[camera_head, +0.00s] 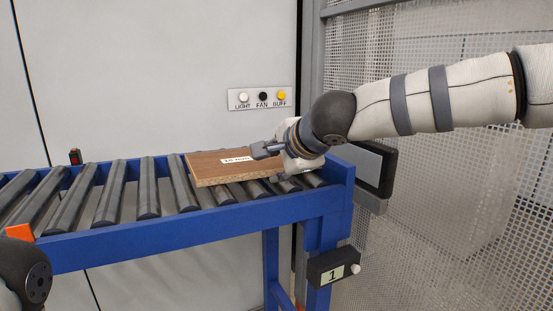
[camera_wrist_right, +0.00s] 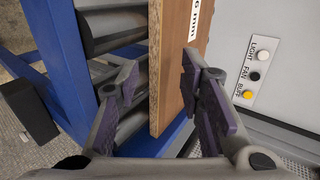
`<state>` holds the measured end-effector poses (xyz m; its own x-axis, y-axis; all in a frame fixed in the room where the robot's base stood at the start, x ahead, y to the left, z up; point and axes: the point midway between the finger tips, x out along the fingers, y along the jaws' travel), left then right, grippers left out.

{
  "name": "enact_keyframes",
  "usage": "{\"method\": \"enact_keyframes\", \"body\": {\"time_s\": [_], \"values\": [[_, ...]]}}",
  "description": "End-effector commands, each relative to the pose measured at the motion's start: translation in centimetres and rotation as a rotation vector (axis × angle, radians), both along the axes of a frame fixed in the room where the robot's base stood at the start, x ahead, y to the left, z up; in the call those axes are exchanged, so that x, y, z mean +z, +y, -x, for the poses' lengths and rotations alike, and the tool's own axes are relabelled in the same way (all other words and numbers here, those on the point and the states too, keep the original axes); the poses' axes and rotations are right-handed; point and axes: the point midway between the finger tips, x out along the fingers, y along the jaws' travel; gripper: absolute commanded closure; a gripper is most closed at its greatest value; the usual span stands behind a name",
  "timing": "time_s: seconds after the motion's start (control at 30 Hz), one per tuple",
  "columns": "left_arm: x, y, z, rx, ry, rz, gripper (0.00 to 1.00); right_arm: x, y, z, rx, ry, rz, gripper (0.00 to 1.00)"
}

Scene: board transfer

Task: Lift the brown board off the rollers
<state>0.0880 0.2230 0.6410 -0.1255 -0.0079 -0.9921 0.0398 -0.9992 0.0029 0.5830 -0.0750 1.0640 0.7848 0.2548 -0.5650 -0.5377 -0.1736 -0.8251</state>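The brown board (camera_head: 215,174) lies flat on the rollers (camera_head: 149,190) at the right end of the blue conveyor, with a white label on its top face. My right gripper (camera_head: 268,165) is at the board's right end, one finger above its top face and the other low near the rollers. In the right wrist view, the board (camera_wrist_right: 176,60) lies between the spread fingers of the gripper (camera_wrist_right: 158,75). A gap shows between the left finger and the board; contact by the right finger cannot be told. My left gripper is out of view.
The conveyor's blue frame (camera_head: 190,231) runs along the front and right end. A panel with LIGHT, FAN and BUFF buttons (camera_head: 262,99) is on the wall behind. A dark box marked 1 (camera_head: 333,267) hangs at the front right. Mesh fencing stands at the right.

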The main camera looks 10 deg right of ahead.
Motion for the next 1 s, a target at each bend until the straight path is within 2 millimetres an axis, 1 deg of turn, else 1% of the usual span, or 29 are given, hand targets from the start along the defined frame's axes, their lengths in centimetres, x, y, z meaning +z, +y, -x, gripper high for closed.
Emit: {"method": "enact_keyframes", "body": {"time_s": [0.23,0.33,0.5,0.7,1.0], "values": [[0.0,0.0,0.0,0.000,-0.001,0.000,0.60,-1.5,0.7,-2.0,0.001,0.000,0.001,0.65],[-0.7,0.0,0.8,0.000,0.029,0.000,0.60,-2.7,1.0,-3.0,0.000,0.007,0.001,0.65],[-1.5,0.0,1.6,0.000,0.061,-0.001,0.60,-3.7,1.4,-4.1,0.001,0.009,0.001,0.65],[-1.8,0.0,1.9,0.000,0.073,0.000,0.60,-3.7,1.6,-4.8,0.001,0.004,0.001,0.65],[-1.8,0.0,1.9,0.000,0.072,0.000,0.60,-3.6,1.6,-4.8,0.001,0.002,0.001,0.65]]}}
